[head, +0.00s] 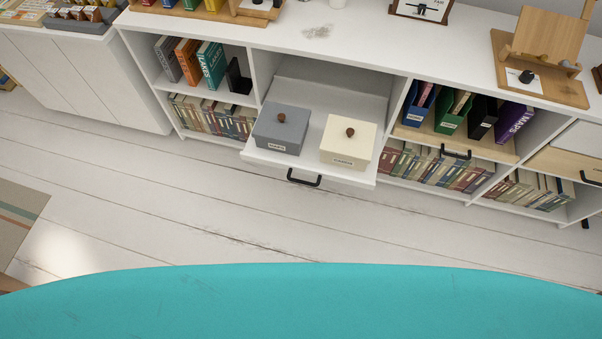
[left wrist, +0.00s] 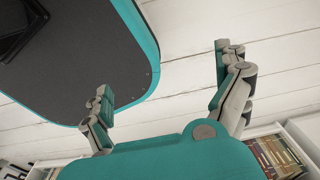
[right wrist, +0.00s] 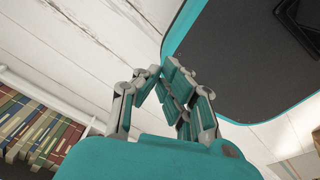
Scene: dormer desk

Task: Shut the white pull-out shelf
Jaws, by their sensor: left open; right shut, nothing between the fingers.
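The white pull-out shelf (head: 305,168) sticks out from the white cabinet in the head view, with a black bar handle (head: 304,181) on its front edge. A grey lidded box (head: 280,131) and a cream lidded box (head: 347,144) stand on it, each with a brown knob. My left gripper (left wrist: 165,92) shows only in the left wrist view, fingers spread wide and empty. My right gripper (right wrist: 170,85) shows only in the right wrist view, fingers together with nothing held. Neither gripper shows in the head view, and neither is seen touching the shelf.
A wooden pull-out shelf (head: 481,147) with upright files is to the right, with its own black handle (head: 455,152). Rows of books (head: 213,118) fill other bays. Open white plank floor (head: 200,220) lies in front of the cabinet.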

